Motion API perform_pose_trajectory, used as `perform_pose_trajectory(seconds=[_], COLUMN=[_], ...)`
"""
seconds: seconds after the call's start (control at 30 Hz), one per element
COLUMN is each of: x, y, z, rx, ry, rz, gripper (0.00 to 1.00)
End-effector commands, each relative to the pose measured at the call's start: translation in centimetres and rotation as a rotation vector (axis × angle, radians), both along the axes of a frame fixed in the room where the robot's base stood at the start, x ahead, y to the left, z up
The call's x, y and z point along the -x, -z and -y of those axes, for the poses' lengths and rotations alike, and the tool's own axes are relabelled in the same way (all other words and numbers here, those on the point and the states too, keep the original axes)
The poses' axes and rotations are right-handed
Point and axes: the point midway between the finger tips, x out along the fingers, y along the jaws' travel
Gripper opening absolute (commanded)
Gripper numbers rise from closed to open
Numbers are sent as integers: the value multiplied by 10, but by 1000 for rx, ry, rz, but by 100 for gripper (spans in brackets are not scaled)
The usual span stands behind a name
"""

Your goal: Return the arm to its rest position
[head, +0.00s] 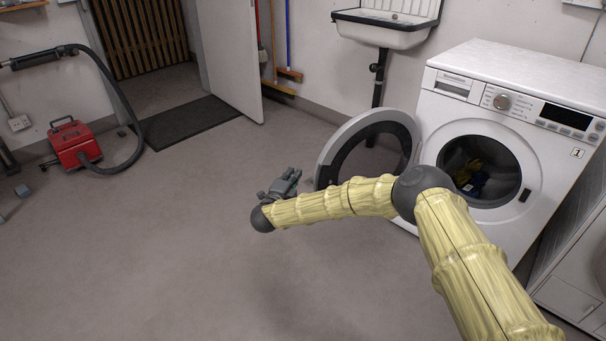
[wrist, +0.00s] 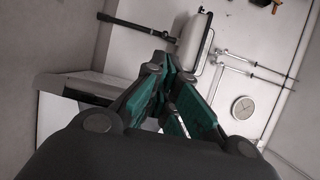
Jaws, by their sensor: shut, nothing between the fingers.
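My arm, in yellow sleeves, reaches from the lower right of the head view and bends left in front of the washing machine (head: 455,112). My gripper (head: 293,173) is at the arm's far end, left of the open round door (head: 340,140), over bare floor. In the wrist view the gripper (wrist: 165,60) has its green-padded fingers shut at the tips, with nothing held. The washing machine's door is swung open to the left. Some dark blue and yellow cloth (head: 470,178) shows inside the drum.
A wall sink (head: 385,30) hangs behind the door. A second white machine (head: 575,270) stands at the right edge. A red vacuum cleaner (head: 76,145) with a hose is at the left. A dark mat (head: 190,122) lies by the doorway.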

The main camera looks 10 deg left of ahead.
Motion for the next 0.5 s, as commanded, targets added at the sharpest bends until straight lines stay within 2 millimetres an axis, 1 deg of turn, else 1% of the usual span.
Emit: perform_pose_trajectory(seconds=[0.03,0.2,0.33,0.5], x=[3,7,9,10], y=[0,0,0,1], z=[-10,-29,-38,-41], rx=[0,0,0,2], ry=[-2,-1,-3,-5], rz=[-1,-1,-1,-2], gripper=[0,0,0,0])
